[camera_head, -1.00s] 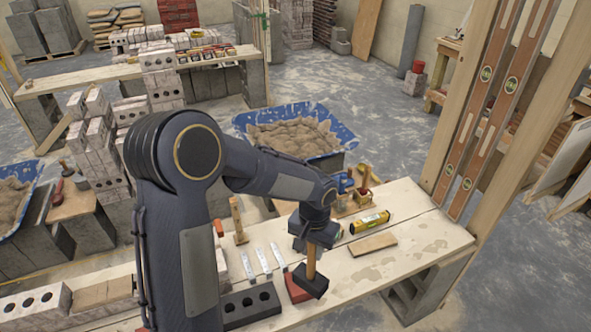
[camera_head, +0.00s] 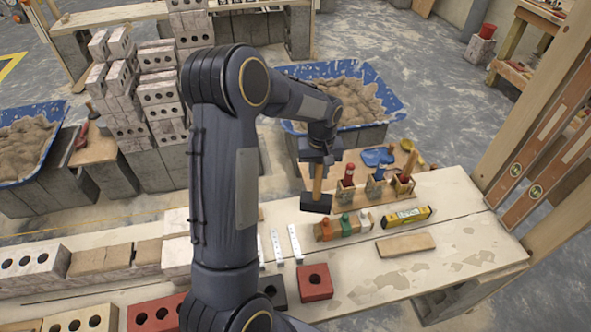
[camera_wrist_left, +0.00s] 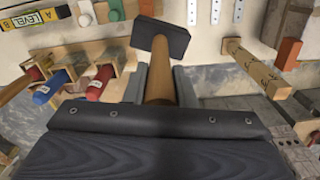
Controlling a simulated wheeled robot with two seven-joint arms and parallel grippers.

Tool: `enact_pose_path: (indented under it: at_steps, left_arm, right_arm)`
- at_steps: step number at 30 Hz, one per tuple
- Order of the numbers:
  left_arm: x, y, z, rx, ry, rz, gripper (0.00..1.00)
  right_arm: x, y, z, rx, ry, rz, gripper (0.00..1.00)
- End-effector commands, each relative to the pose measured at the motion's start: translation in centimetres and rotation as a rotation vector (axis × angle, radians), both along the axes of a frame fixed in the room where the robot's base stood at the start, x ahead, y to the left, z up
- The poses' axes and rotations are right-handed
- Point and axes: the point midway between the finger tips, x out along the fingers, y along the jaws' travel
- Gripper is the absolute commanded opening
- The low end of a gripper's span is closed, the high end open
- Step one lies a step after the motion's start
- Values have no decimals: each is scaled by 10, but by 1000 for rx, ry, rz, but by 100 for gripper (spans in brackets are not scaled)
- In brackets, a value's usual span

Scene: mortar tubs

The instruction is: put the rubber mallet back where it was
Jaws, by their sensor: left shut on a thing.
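My left gripper (camera_head: 318,160) is shut on the wooden handle of the rubber mallet (camera_head: 316,202). The mallet hangs head down, with its black head below the gripper, above the back part of the plank bench (camera_head: 460,225). In the left wrist view the handle runs between the two fingers (camera_wrist_left: 159,86) and the black mallet head (camera_wrist_left: 162,38) lies beyond them. The bench spot where the mallet was kept cannot be told from these frames. My right gripper is in neither view.
A wooden rack with red- and blue-handled tools (camera_head: 376,188) stands just right of the mallet. A blue sand tub (camera_head: 385,100) stands behind. Red bricks (camera_head: 315,281) sit in front.

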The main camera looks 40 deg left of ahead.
Motion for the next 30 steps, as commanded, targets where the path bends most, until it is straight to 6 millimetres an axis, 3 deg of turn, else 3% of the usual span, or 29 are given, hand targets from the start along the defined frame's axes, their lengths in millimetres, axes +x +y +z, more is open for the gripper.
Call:
enact_pose_path:
  at_steps: [1, 6, 12, 20, 30]
  left_arm:
    - [2, 16, -11, 3, -1, 68, 0]
    - [4, 53, -25, 6, -1, 248, 0]
    - [3, 78, -32, 10, -3, 367, 0]
    - [3, 84, -38, 9, -2, 394, 0]
    - [3, 83, -65, 9, -2, 392, 0]
  right_arm:
    - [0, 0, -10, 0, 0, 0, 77]
    - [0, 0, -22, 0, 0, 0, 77]
    - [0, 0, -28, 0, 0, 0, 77]
    - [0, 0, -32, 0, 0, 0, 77]
    - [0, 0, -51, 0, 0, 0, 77]
